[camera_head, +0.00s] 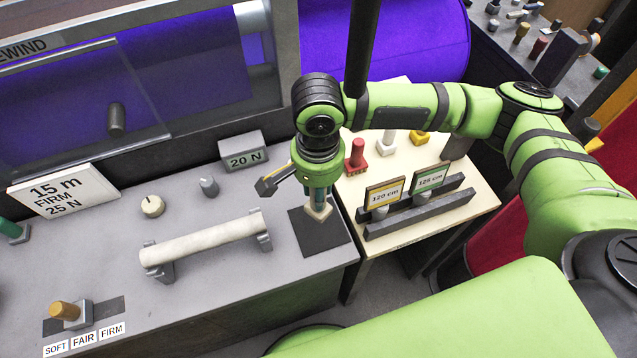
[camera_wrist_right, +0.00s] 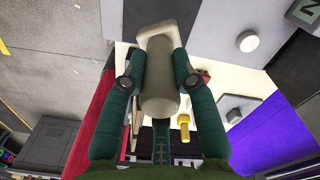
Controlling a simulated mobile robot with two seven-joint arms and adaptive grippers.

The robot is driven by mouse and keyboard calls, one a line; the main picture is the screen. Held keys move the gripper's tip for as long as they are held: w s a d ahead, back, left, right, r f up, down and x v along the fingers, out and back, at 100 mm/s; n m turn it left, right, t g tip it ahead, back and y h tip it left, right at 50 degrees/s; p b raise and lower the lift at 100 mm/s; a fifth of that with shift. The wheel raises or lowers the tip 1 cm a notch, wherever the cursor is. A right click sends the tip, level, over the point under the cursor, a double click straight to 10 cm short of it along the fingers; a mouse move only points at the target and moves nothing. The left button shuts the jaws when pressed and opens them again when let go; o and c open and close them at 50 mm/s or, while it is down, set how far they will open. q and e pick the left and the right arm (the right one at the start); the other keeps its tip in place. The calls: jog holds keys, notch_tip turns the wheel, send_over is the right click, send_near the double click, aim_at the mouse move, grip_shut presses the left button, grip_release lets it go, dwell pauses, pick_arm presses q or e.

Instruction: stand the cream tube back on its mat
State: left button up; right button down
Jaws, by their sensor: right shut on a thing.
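My right gripper (camera_head: 318,192) points down over the dark square mat (camera_head: 326,240) at the bench's right end. It is shut on the cream tube (camera_wrist_right: 160,95), an upright cylinder with a pale square foot, which shows below the fingertips in the head view (camera_head: 319,211). In the wrist view the gripper's teal fingers (camera_wrist_right: 159,85) clasp both sides of the tube. My left gripper is not in view.
A long cream roll (camera_head: 208,241) lies across two grey brackets left of the mat. A 20 N block (camera_head: 244,151) and two knobs stand behind. On the pale side table (camera_head: 440,223) are a red stamp (camera_head: 356,157), other stamps and a rack with two signs.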

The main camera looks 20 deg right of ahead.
notch_tip(320, 180, down, 4)
jog(key=shift+s+r+b, duration=0.1)
jog(key=shift+r+b, duration=0.1)
jog(key=shift+b, duration=0.3)
jog(key=shift+f, duration=0.65)
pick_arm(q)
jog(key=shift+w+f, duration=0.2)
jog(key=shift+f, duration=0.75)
pick_arm(e)
jog(key=shift+f, duration=0.35)
pick_arm(q)
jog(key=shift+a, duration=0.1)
jog(key=shift+b, duration=0.3)
pick_arm(e)
jog(key=shift+f, duration=0.5)
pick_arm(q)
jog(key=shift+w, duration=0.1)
pick_arm(e)
jog(key=c, duration=0.9)
grip_release()
notch_tip(320, 180, up, 12)
